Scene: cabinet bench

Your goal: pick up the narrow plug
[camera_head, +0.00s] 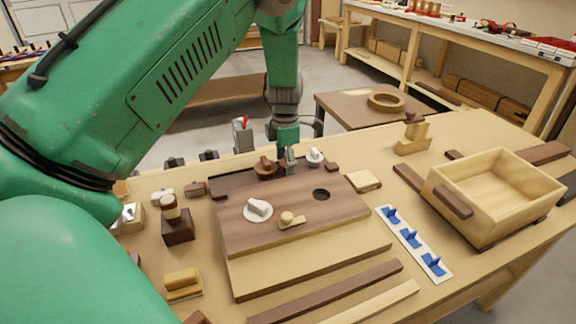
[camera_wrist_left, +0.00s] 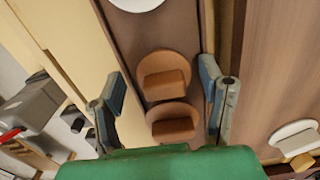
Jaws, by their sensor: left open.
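My left gripper (camera_head: 288,158) is open, pointing down over the dark tray at the back of the bench. In the left wrist view its fingers (camera_wrist_left: 162,98) stand apart on either side of two brown round plugs (camera_wrist_left: 164,76) with block handles, both in the tray. The lower plug (camera_wrist_left: 172,122) has the slightly smaller disc, and its lower edge is near my green gripper body. I cannot tell for certain which is the narrow plug. In the head view a brown plug (camera_head: 265,169) shows left of the fingers. My right gripper is not in view.
A brown board (camera_head: 340,215) with a round hole (camera_head: 321,194) carries a white plug (camera_head: 258,209) and a tan knobbed piece (camera_head: 290,220). Another white plug (camera_head: 314,157) sits right of the fingers. A wooden box (camera_head: 490,190) and blue-hooked strip (camera_head: 412,240) lie right.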

